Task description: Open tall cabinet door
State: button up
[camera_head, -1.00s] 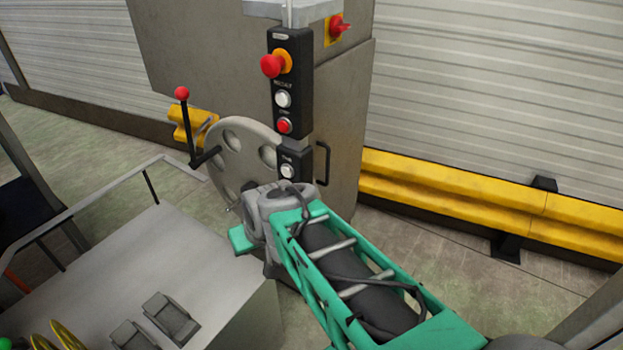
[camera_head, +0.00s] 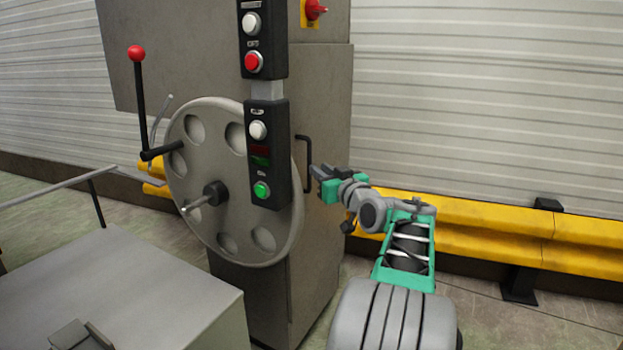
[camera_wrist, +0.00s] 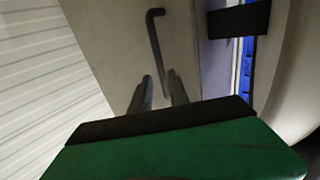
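The tall cabinet (camera_head: 325,110) is a grey-brown metal body, its door side facing right. A black bar handle (camera_head: 305,165) stands on that side. My gripper (camera_head: 315,171) is just right of the handle in the head view, fingers toward it. In the wrist view my gripper (camera_wrist: 160,80) shows two fingers with a gap between them. The handle (camera_wrist: 156,45) runs down the panel, and its lower end appears between the fingertips. I cannot tell whether they touch it. The door looks closed.
A large grey handwheel (camera_head: 225,220) and a black button panel (camera_head: 268,150) stand left of the handle. A yellow guard rail (camera_head: 480,230) runs along the shuttered wall behind my arm. A grey box-shaped surface (camera_head: 150,290) fills the lower left.

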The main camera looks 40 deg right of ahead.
aim_at(310, 163)
jog(key=x, duration=0.7)
jog(key=shift+w+b, duration=0.1)
jog(key=shift+b, duration=0.2)
jog(key=shift+a, duration=0.1)
grip_shut()
dwell(0.8)
